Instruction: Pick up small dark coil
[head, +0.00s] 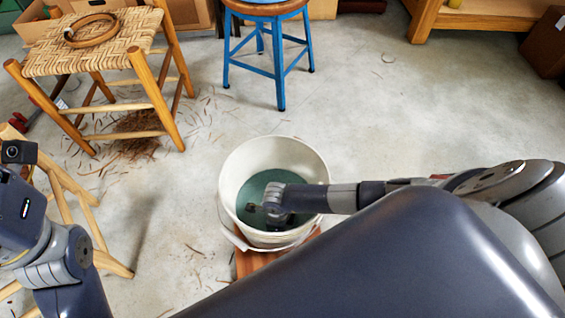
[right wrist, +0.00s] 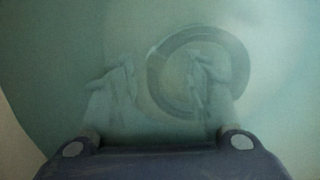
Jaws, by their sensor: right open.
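The small dark coil (right wrist: 153,75) lies as a blurred ring under murky green water in the right wrist view. The water fills the lower part of a white bucket (head: 235,162) in the head view, where the coil cannot be made out. My right gripper (right wrist: 162,66) reaches down into the bucket, its fingers under the water and spread apart. Its right finger overlaps the ring's middle in the picture, and its left finger is outside the ring at the left. Contact and depth cannot be told.
The bucket stands on a reddish wooden support (head: 248,262). A woven-seat stool (head: 95,48) with a brown coil (head: 70,38) on it is at upper left. A blue stool (head: 283,75) stands behind the bucket. Wood shavings litter the floor at left; the floor at upper right is mostly clear.

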